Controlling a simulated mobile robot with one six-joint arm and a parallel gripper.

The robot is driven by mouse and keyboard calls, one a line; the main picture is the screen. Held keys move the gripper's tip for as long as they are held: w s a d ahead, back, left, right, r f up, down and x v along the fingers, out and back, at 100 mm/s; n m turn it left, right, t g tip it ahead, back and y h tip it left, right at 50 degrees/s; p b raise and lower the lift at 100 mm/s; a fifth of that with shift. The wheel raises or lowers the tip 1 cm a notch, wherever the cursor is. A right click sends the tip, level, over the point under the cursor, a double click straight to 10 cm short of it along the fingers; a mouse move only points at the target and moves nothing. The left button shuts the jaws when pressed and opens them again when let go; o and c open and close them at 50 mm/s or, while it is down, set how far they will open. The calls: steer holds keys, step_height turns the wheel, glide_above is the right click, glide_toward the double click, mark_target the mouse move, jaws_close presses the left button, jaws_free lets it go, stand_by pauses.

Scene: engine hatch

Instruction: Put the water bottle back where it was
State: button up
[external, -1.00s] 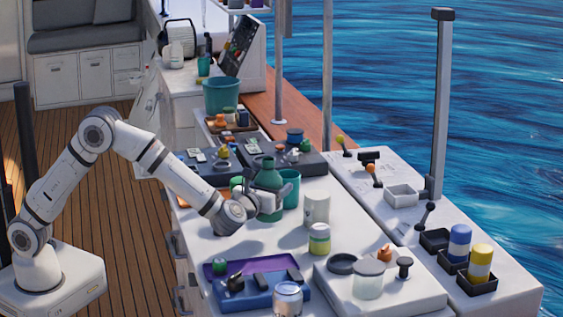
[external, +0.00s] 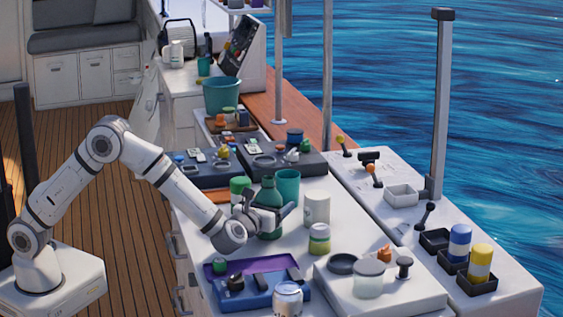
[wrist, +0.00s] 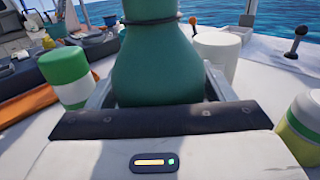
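The water bottle (external: 268,192) is dark green with a narrower neck. It is upright at the white counter, beside a teal cup, and looks to be at counter level. My gripper (external: 268,214) is around its body, with a finger on each side. In the wrist view the bottle (wrist: 158,60) fills the middle, and the fingers meet its sides with no clear gap.
A green-and-white container (wrist: 68,75) stands left of the bottle. The teal cup (external: 287,185), a white mug (external: 316,208) and a green-banded jar (external: 319,239) stand close by. A blue tray (external: 262,298) lies in front.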

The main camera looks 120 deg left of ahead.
steer(key=shift+o, duration=0.7)
steer(key=shift+r, duration=0.1)
